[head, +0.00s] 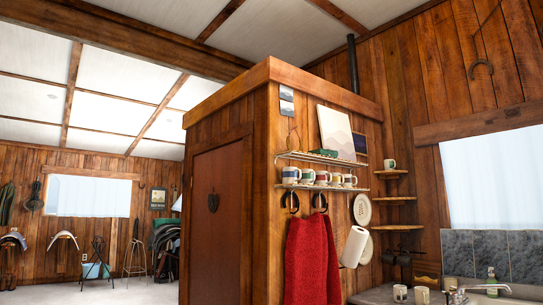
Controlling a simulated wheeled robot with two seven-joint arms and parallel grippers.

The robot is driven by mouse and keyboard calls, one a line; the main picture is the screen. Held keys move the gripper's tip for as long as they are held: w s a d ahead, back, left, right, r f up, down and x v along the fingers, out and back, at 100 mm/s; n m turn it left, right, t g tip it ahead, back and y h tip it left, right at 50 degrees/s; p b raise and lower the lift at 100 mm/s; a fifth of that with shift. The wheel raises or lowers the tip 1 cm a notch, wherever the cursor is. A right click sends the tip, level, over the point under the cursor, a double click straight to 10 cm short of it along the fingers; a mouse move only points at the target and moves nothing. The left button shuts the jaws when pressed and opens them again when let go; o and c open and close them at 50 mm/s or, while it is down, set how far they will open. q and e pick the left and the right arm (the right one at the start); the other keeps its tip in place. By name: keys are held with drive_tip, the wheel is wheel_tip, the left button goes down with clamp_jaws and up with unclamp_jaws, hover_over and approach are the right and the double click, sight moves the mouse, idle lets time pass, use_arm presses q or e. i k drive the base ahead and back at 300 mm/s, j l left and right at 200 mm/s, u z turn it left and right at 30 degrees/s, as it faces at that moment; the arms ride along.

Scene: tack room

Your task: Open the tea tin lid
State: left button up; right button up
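I cannot make out a tea tin or its lid in the head view. Two small cup-like containers stand on the counter at the lower right, a left one (400,293) and a right one (421,295); they are too small to tell whether either is a tin. Neither of my grippers is in view.
A counter (376,296) with a faucet (460,295) is at the lower right. A wall rack (322,187) holds several mugs, with a red towel (312,260) below. Corner shelves (394,200) and a paper roll (355,246) are nearby. Open floor (60,294) lies left of the wooden door (216,225).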

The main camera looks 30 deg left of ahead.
sight(334, 152)
drive_tip(key=u, duration=0.45)
drive_tip(key=i+j, duration=0.1)
drive_tip(key=i, duration=1)
drive_tip(key=i+j, duration=0.1)
drive_tip(key=i, duration=0.95)
drive_tip(key=l+z, duration=0.05)
